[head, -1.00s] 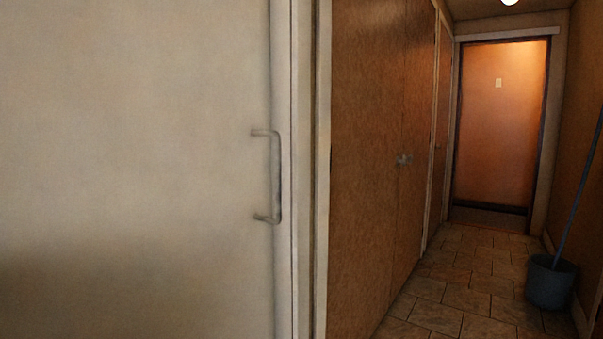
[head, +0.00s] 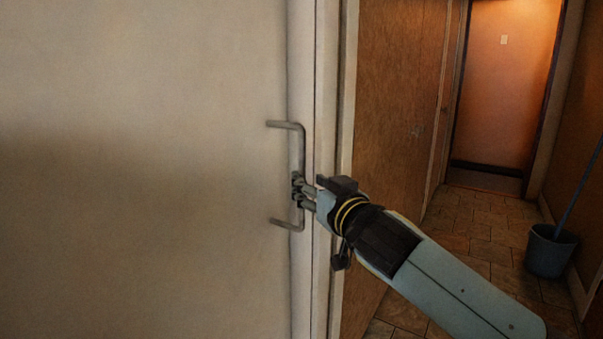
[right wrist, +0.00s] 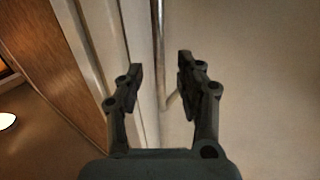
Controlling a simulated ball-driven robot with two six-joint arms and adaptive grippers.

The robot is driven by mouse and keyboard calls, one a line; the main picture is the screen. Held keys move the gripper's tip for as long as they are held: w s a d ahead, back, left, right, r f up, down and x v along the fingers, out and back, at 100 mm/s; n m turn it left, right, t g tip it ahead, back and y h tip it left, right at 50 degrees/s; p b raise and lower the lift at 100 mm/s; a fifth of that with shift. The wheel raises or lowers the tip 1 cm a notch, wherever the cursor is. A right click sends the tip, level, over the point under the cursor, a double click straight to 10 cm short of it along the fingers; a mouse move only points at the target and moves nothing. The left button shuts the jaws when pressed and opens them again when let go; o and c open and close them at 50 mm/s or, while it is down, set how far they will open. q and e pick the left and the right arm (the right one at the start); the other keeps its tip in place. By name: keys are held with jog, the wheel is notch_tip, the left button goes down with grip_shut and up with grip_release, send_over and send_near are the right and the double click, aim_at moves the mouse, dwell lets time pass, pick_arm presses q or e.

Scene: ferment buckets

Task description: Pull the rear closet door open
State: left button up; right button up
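The cream closet door (head: 140,200) fills the left of the head view and looks closed against its frame. Its grey bar handle (head: 297,148) stands upright near the door's right edge. My right gripper (head: 297,190) comes in from the lower right, with its fingertips at the lower half of the bar. In the right wrist view, the handle bar (right wrist: 157,35) shows between the two spread fingers (right wrist: 160,75), with a gap on each side. The fingers are open. My left gripper is not in view.
A brown wooden closet door (head: 395,130) stands to the right of the cream door's frame. The tiled hallway floor (head: 480,235) leads to an orange-brown end door (head: 510,90). A grey bucket (head: 550,252) with a pole stands by the right wall.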

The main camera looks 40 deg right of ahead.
jog(key=w, duration=0.2)
jog(key=w+d, duration=0.1)
jog(key=w, duration=0.1)
jog(key=shift+w+p, duration=0.3)
jog(key=shift+w, duration=0.1)
jog(key=shift+c, duration=0.2)
grip_shut()
jog(key=shift+f, duration=0.1)
